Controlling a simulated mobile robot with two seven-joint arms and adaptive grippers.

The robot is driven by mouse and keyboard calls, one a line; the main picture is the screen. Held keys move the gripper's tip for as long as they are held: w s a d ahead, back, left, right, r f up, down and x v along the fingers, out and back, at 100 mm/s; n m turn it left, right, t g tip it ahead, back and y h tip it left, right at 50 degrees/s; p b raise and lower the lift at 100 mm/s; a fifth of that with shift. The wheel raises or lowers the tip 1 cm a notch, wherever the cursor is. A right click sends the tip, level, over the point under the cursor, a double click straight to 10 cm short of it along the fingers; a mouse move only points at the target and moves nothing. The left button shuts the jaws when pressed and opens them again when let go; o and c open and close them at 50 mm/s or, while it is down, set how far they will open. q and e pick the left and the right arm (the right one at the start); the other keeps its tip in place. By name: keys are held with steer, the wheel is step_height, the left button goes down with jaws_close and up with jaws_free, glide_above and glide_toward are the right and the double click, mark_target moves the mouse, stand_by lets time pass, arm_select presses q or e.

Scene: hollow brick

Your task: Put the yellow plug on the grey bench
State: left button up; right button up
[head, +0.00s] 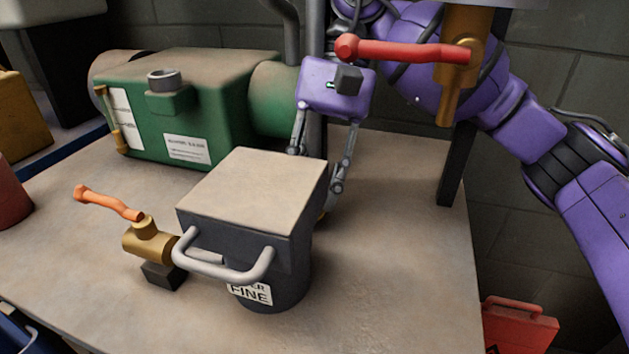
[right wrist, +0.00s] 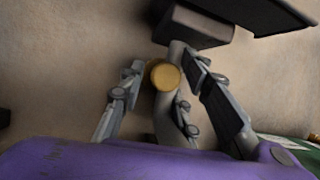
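The grey bench (head: 400,250) fills most of the head view. My right gripper (head: 318,178) reaches down behind the dark canister with its fingers spread apart. In the right wrist view, the yellow plug (right wrist: 165,76) shows as a round yellow end between the fingers of this gripper (right wrist: 168,72). The plug appears in front of a curved grey tube (right wrist: 180,52); I cannot tell whether they are joined. The fingers look open around the plug, close to its sides. In the head view, only a small yellowish edge shows behind the canister. My left gripper is not in view.
The dark canister (head: 275,285) with a square lid (head: 255,180) and grey handle blocks the head view. A brass valve (head: 150,240) stands left of it, a green pump (head: 215,105) behind left. A red-handled valve (head: 410,50) hangs overhead. The bench's right side is clear.

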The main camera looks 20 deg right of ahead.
steer(key=shift+o, duration=0.2)
steer(key=shift+r, duration=0.1)
steer(key=shift+r, duration=0.25)
steer(key=shift+w+d+r+p, duration=0.25)
steer(key=shift+r+p, duration=0.2)
steer(key=shift+r, duration=0.15)
steer(key=w+d, duration=0.3)
steer(key=d, duration=0.1)
steer(key=w+d+p, duration=0.1)
steer(key=w+d, duration=0.3)
steer(key=shift+w+f, duration=0.15)
steer(key=shift+w, duration=0.15)
steer(key=shift+w+d, duration=0.25)
steer(key=shift+d, duration=0.1)
